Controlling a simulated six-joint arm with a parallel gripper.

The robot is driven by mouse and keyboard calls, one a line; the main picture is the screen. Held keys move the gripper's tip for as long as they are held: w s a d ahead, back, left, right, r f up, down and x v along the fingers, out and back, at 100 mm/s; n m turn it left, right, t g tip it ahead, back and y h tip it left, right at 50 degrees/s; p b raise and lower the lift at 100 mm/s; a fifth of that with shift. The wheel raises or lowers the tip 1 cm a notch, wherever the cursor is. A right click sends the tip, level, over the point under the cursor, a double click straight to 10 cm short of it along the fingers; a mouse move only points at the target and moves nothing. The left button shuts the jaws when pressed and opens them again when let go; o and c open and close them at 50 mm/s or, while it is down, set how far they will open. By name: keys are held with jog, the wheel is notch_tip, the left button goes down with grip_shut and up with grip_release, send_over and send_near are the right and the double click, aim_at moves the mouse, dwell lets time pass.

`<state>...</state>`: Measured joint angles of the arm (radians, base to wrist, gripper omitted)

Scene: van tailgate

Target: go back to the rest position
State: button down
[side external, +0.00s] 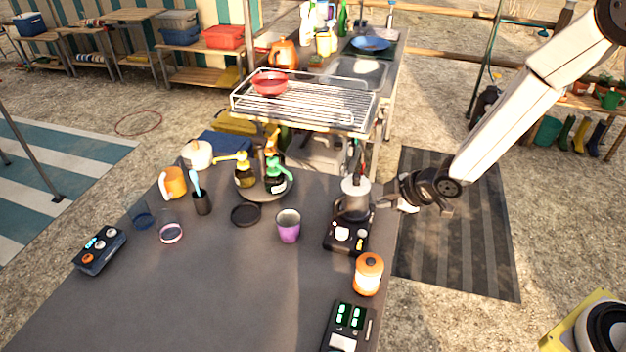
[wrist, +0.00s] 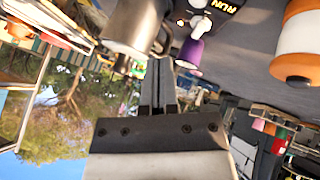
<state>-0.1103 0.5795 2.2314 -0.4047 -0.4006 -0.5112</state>
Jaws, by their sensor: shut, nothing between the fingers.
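My gripper (side external: 446,210) is at the right edge of the grey table, just right of the black machine with the metal cup. Its fingers also show in the wrist view (wrist: 158,88), close together with nothing between them. The metal cup (side external: 355,198) stands on the black machine (side external: 347,236). In the wrist view the metal cup (wrist: 135,26) is close beside the fingers, and I cannot tell whether they touch it. My white arm reaches down from the upper right in the side view.
An orange-lidded jar (side external: 368,275) and a purple cup (side external: 288,226) stand near the machine. A dark device with green digits (side external: 348,328) lies at the table's front. A wire rack with a red bowl (side external: 270,83) is behind. Open ground and a striped mat (side external: 455,240) lie to the right.

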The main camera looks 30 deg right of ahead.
jog(key=s+d+r+m+g+h, duration=0.1)
jog(key=s+d+r+m+g, duration=0.1)
jog(key=s+m, duration=0.4)
jog(key=s+d+r+m+g+h, duration=0.1)
jog(key=s+d+r+m+g, duration=0.2)
jog(key=s, duration=0.7)
notch_tip(320, 180, up, 2)
jog(key=d+m, duration=0.2)
jog(key=m, duration=0.1)
jog(key=shift+d+r+h, duration=0.15)
jog(key=shift+d+h, duration=0.15)
jog(key=shift+h, duration=0.1)
